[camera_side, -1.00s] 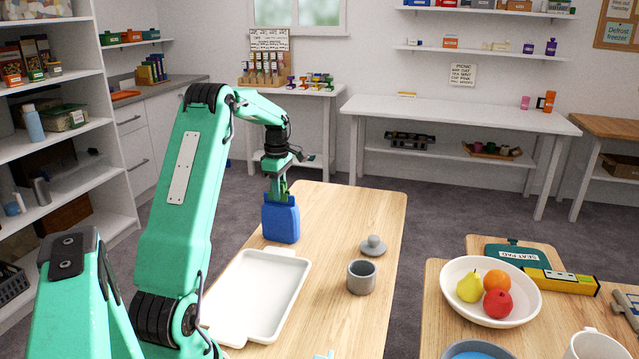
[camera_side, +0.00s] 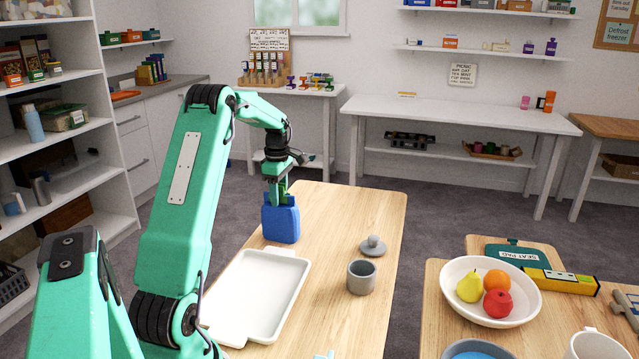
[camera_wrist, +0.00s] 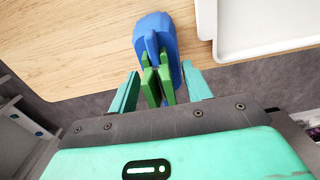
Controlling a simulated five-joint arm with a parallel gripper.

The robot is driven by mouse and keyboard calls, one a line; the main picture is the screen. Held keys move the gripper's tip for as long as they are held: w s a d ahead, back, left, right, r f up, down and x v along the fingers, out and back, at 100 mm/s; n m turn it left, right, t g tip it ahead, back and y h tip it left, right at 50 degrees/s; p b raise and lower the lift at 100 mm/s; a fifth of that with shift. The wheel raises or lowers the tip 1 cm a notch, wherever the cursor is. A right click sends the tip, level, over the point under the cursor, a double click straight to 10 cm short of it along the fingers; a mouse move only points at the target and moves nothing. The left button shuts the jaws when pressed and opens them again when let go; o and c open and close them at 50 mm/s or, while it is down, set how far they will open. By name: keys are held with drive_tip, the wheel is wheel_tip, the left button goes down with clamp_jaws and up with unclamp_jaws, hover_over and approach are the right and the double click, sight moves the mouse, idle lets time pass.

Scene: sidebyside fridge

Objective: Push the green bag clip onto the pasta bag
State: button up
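The blue pasta bag (camera_side: 281,222) stands upright on the far left part of the wooden table, and its blue top shows in the wrist view (camera_wrist: 155,32). The green bag clip (camera_wrist: 164,84) is at the bag's top edge, its two arms on either side of the blue fold; how far down it sits cannot be told. My gripper (camera_wrist: 160,72) is around the clip, with one teal finger on each side and a small gap between each finger and the clip. In the side view my gripper (camera_side: 277,190) is right above the bag and partly hides the clip.
A white tray (camera_side: 243,322) lies on the table in front of the bag. A grey cup (camera_side: 361,277) and a grey lid (camera_side: 373,246) stand to the right. A second table holds a white fruit bowl (camera_side: 454,299). The table's far right is clear.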

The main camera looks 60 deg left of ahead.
sight(280, 185)
drive_tip(key=shift+r, duration=0.15)
drive_tip(key=shift+r, duration=3.75)
drive_tip(key=shift+w+d+r, duration=0.1)
drive_tip(key=shift+d+r, duration=0.05)
drive_tip(key=shift+d, duration=0.05)
drive_tip(key=d+r+m+t, duration=0.1)
drive_tip(key=d+r+m, duration=0.25)
drive_tip(key=d, duration=0.45)
drive_tip(key=d+r+m+t+y, duration=0.1)
drive_tip(key=d+r+m, duration=0.1)
drive_tip(key=d+m, duration=0.45)
drive_tip(key=d+r+m+t, duration=0.1)
drive_tip(key=d+r+m, duration=0.2)
drive_tip(key=d, duration=0.7)
drive_tip(key=s+d+f+m+t+h, duration=0.1)
drive_tip(key=s+d+f+m, duration=0.3)
drive_tip(key=s+d+m, duration=0.9)
drive_tip(key=shift+s+d+f+m+t, duration=0.2)
drive_tip(key=shift+d+f+m+t, duration=0.15)
drive_tip(key=shift+d+t, duration=0.7)
